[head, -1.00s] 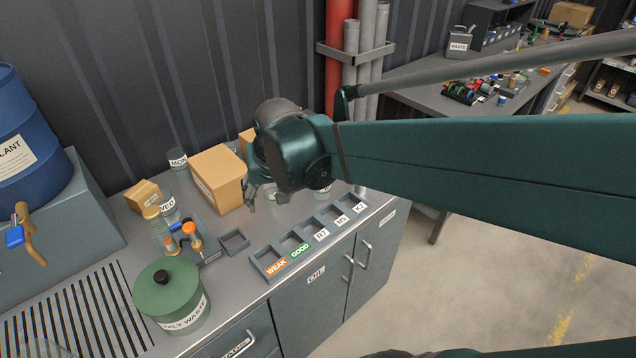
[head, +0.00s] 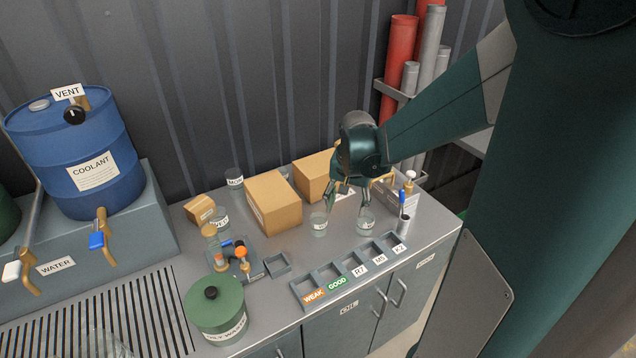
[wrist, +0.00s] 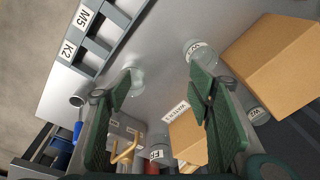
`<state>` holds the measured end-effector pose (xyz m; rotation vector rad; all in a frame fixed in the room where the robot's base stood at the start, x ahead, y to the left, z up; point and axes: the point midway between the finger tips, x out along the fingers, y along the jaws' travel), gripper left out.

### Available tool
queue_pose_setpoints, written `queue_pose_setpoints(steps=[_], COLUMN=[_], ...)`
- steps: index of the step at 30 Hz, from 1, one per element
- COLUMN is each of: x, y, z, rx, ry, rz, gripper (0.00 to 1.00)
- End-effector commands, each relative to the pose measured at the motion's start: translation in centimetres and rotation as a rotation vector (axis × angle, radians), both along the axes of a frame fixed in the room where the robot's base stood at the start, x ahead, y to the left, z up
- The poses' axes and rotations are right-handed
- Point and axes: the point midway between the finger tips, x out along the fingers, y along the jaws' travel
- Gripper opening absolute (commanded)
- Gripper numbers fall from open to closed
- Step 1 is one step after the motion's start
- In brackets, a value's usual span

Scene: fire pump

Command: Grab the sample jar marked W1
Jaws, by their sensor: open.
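My gripper (head: 350,205) is open and empty above the back of the bench; in the wrist view its green fingers (wrist: 163,80) spread with bare bench between their tips. Two small clear jars stand below it: one (head: 319,225) at its left and one (head: 366,222) at its right in the head view. In the wrist view one jar (wrist: 136,78) shows by the left fingertip and a labelled jar (wrist: 196,48) beyond the right fingertip. Further labelled jars (wrist: 258,113) (wrist: 158,150) stand lower in that view. I cannot read W1 on any jar.
Cardboard boxes (head: 272,203) (head: 312,176) stand behind and left of the jars. A slotted rack (head: 345,270) marked WEAK, GOOD and other labels lies along the front edge. A cup with a blue-handled tool (head: 403,222) stands at right. A green waste can (head: 214,312) is at front left.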

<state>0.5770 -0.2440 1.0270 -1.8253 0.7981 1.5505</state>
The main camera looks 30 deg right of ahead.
Motion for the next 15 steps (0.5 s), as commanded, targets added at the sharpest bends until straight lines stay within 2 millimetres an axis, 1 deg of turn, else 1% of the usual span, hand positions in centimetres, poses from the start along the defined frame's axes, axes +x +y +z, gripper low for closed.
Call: queue_pose_setpoints(steps=[1, 3, 12, 15], x=[0.2, 0.3, 0.5, 0.4], y=[-0.9, -2.0, -6.3, -7.5], z=[0.1, -0.3, -2.3, -2.9], rx=[0.006, 0.015, 0.052, 0.063], ry=[0.010, 0.024, 0.084, 0.100], rz=[-0.023, -0.054, -0.185, -0.221], gripper=[0.52, 0.52, 0.52, 0.52])
